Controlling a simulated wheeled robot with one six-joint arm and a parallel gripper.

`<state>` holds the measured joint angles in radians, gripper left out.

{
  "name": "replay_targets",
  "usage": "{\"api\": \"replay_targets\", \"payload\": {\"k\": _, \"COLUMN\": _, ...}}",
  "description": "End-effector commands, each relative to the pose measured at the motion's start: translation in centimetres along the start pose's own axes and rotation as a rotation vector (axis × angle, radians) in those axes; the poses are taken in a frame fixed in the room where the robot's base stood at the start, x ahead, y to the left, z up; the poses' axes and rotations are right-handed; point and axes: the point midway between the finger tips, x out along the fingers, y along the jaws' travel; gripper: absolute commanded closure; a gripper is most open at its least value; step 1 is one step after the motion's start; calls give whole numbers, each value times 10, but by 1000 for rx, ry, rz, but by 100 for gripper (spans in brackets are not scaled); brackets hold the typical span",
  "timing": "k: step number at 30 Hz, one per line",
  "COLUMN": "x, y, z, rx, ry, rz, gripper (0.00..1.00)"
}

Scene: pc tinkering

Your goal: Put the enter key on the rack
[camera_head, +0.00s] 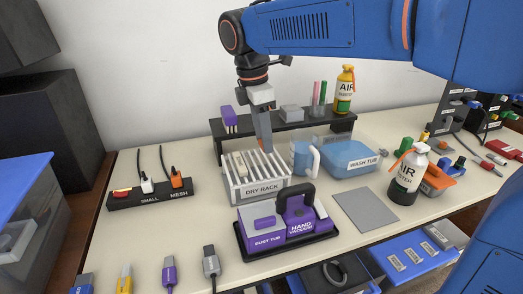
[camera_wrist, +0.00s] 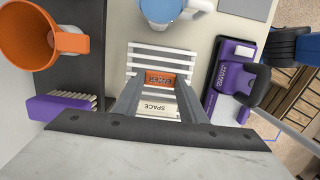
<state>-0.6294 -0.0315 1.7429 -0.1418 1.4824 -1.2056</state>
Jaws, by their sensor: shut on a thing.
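My gripper (camera_head: 266,148) points down over the dry rack (camera_head: 258,191), a white slatted rack with a front label. In the wrist view, my gripper (camera_wrist: 160,84) is shut on the orange enter key (camera_wrist: 160,78), which sits between the fingertips. Its lettering is small and hard to read. White slats of the dry rack (camera_wrist: 164,54) show behind it. A cream space key (camera_wrist: 156,107) is at the rack, beside the orange key in that view. In the head view the enter key is hidden by the fingers, and I cannot tell if it touches the slats.
A blue mug (camera_head: 302,158) and the wash tub (camera_head: 350,158) stand right of the rack. The purple hand vacuum (camera_head: 300,218) and dust tub are in front. A dark shelf (camera_head: 285,125) with a purple brush (camera_head: 228,117) is behind. A grey mat (camera_head: 365,210) lies bare at right.

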Motion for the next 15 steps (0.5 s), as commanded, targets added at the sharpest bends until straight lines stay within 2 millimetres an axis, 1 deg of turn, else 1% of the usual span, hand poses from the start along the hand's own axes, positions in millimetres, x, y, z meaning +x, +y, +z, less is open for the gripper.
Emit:
{"api": "replay_targets", "payload": {"k": 4, "x": 12, "y": 0, "z": -2, "rx": 0, "ry": 0, "rz": -1, "gripper": 83}}
{"api": "replay_targets", "payload": {"k": 10, "x": 38, "y": 0, "z": -6, "rx": 0, "ry": 0, "rz": -1, "gripper": 83}}
{"api": "replay_targets", "payload": {"k": 15, "x": 41, "y": 0, "z": -6, "rx": 1, "ry": 0, "rz": 0, "gripper": 83}}
